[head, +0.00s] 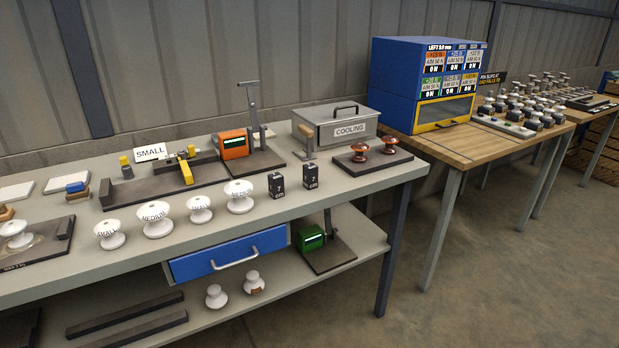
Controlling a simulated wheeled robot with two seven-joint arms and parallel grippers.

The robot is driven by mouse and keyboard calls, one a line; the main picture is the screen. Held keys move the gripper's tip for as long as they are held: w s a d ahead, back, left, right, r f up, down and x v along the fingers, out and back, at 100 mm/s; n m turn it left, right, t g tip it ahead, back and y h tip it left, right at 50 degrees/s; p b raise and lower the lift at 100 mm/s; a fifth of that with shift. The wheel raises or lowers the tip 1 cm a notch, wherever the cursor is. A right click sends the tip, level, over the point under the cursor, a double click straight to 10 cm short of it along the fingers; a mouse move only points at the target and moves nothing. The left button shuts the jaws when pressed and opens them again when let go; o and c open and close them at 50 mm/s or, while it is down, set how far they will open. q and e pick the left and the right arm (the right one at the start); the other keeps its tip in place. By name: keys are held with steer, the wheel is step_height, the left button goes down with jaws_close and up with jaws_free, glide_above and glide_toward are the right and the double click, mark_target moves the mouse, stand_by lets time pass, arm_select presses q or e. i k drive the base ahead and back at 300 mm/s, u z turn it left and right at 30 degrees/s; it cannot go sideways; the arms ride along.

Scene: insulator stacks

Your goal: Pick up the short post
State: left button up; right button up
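Nothing in view is labelled as the short post, and I cannot tell which piece it is. Two small white knobbed pieces stand upright on the lower shelf, a left one (216,297) and a right one (254,284) with a brown mark. Several white mushroom-shaped insulators stand in a row on the bench top, among them a front-left one (110,236) and a right one (239,198); their lettering is partly legible. Two brown insulators, left (360,154) and right (389,146), stand on a dark plate. Neither of my grippers is in view.
A grey bench (370,187) carries an orange device (233,145), a grey COOLING box (340,127) and two black blocks marked 7. Below are a blue drawer (228,253) and a green device (311,238). A wooden table (450,149) with a blue cabinet (405,80) stands right. Floor is clear in front.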

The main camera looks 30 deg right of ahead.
mark_target(311, 172)
steer(key=z, duration=0.1)
steer(key=i, duration=0.95)
steer(key=z, duration=0.55)
